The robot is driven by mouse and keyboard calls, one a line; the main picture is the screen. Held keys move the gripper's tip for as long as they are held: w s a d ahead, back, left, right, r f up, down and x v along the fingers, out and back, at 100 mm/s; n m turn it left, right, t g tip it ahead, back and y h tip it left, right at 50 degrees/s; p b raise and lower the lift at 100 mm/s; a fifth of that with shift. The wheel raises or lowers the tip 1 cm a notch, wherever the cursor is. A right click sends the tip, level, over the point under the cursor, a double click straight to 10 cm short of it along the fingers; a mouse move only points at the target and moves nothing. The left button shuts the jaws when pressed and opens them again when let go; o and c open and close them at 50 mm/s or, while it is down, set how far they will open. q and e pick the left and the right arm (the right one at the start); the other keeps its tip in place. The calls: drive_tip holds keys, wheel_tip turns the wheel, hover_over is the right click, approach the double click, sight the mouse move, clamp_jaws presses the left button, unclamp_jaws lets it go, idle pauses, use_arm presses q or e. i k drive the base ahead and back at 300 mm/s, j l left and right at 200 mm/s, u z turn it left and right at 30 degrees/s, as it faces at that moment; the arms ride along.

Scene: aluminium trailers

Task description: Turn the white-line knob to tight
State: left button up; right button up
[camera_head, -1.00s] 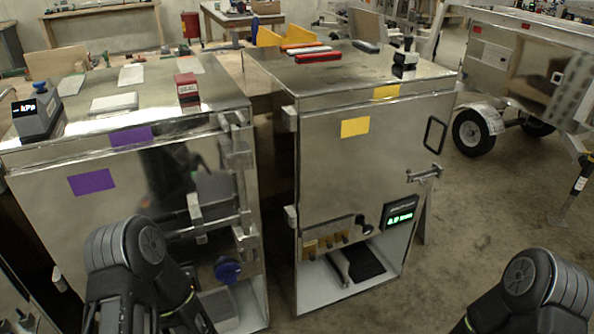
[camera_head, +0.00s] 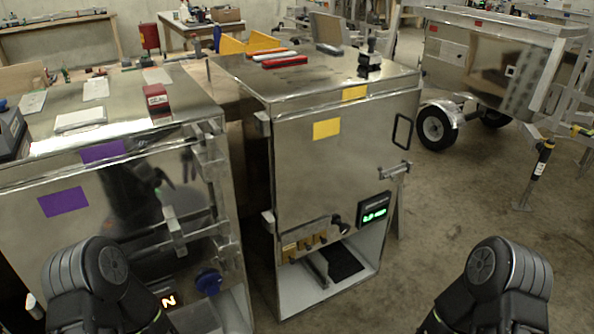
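The right metal cabinet (camera_head: 375,150) has a lower panel with a black knob (camera_head: 338,223) beside several small brass-coloured parts (camera_head: 304,240). The left metal cabinet (camera_head: 120,222) has a blue knob (camera_head: 208,281) low on its front. No white line can be made out on either knob at this size. The black elbows of both my arms show at the bottom left and bottom right. Both grippers are out of the picture, and no hand is seen at either knob.
A green-lit display (camera_head: 374,213) sits right of the black knob. Below the panel is an open white compartment (camera_head: 296,292). Red and white bars (camera_head: 284,61) lie on the right cabinet. A trailer (camera_head: 480,75) stands at the back right.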

sight(344, 228)
drive_tip(key=i+l, duration=0.15)
drive_tip(key=l, duration=0.25)
drive_tip(key=i+l, duration=0.15)
drive_tip(key=l, duration=0.3)
drive_tip(key=i+l+z, duration=0.1)
drive_tip(key=l, duration=0.3)
drive_tip(key=i+l, duration=0.25)
drive_tip(key=l, duration=0.2)
drive_tip(key=i+l, duration=0.15)
drive_tip(key=l, duration=0.25)
drive_tip(key=i+l+z, duration=0.1)
drive_tip(key=l, duration=0.3)
drive_tip(key=i+l, duration=0.25)
drive_tip(key=l, duration=0.15)
